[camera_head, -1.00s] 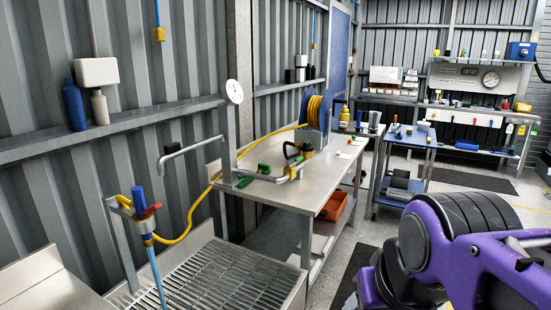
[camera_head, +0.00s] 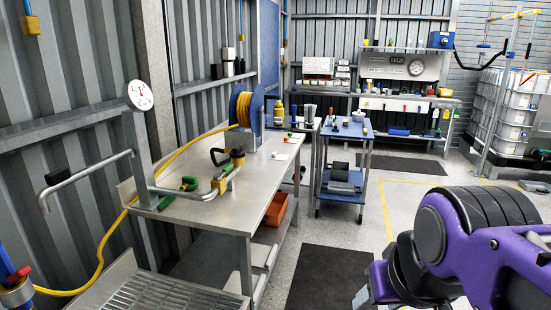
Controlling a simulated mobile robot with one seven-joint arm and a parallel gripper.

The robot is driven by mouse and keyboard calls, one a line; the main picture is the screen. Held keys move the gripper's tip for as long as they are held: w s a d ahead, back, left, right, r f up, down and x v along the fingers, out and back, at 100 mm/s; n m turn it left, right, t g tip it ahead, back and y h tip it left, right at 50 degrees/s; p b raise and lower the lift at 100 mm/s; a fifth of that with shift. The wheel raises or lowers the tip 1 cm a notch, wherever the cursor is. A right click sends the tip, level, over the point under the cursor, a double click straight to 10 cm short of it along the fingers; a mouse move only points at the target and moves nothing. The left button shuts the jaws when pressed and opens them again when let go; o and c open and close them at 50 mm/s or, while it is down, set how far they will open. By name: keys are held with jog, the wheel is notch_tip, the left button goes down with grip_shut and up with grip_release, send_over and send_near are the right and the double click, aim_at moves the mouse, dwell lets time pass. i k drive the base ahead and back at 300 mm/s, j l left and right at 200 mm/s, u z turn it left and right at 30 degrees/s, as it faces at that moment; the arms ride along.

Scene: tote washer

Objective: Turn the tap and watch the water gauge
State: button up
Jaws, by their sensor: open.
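A white round gauge (camera_head: 140,95) with small red and dark marks stands on a grey post at the left end of the steel bench; its reading is too small to make out. A bent grey pipe (camera_head: 95,172) with a down-turned spout runs from the post out over the grated basin. A green lever handle (camera_head: 180,193) and a yellow fitting (camera_head: 221,180) sit by the pipe on the bench; I cannot tell the handle's exact position. A blue-and-red handled fitting (camera_head: 15,278) is cut off at the lower left.
The steel bench (camera_head: 255,190) carries a blue hose reel (camera_head: 243,107) with yellow hose. The grated basin (camera_head: 165,296) is in front. A blue trolley (camera_head: 345,132) stands beyond. A dark mat (camera_head: 325,276) and open floor lie right of the bench.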

aim_at(218, 177)
jog(key=i+z, duration=0.35)
jog(key=i, duration=0.75)
jog(key=i+l+u, duration=0.15)
jog(key=i, duration=0.4)
jog(key=i+l+u, duration=0.15)
jog(key=i, duration=0.4)
jog(key=i+l+u, duration=0.1)
jog(key=i+u, duration=0.35)
jog(key=i+l+u, duration=0.2)
jog(key=u, duration=0.2)
